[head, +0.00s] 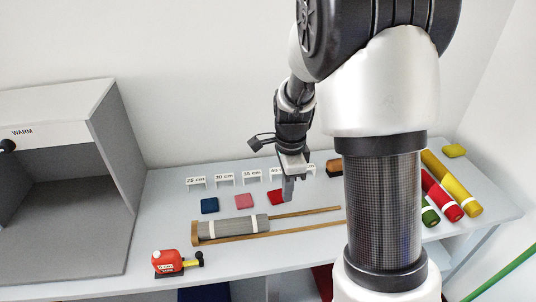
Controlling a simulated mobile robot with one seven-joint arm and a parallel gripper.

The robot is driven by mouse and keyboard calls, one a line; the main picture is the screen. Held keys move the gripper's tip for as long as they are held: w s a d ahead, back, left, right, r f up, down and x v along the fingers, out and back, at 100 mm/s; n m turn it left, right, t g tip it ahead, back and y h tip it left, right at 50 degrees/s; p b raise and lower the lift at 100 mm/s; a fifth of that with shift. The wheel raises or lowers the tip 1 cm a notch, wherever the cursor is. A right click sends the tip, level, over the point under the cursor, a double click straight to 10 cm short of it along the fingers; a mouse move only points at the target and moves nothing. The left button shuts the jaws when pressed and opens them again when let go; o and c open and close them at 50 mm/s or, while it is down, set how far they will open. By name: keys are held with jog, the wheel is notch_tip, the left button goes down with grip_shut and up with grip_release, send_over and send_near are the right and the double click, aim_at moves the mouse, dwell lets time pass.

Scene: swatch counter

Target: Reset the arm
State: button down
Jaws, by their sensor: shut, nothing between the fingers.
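My gripper (288,189) shows in the head view near the middle, pointing down over the counter. Its fingers are shut with nothing between them. My arm rises from the lower right and covers much of the right half of the view.
On the counter (132,236) lie blue (209,205) and pink (244,201) swatches below small length signs (196,183). A wooden frame holds a grey roll (234,228). A red tape measure (167,262) lies front left. A grey cabinet (108,140) stands left; yellow (452,184) and red (442,196) rolls lie right.

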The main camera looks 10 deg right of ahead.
jog(key=s+r+n+t+p, duration=0.2)
jog(key=s+r+n+p, duration=0.1)
jog(key=s+r+n, duration=0.6)
jog(key=s+r+n+t+p, duration=0.3)
jog(key=s+r+n, duration=0.6)
jog(key=r, duration=0.7)
jog(key=shift+s+a+r+t, duration=0.3)
jog(key=shift+s+a+r, duration=0.05)
jog(key=shift+s+r, duration=0.1)
jog(key=shift+a, duration=0.1)
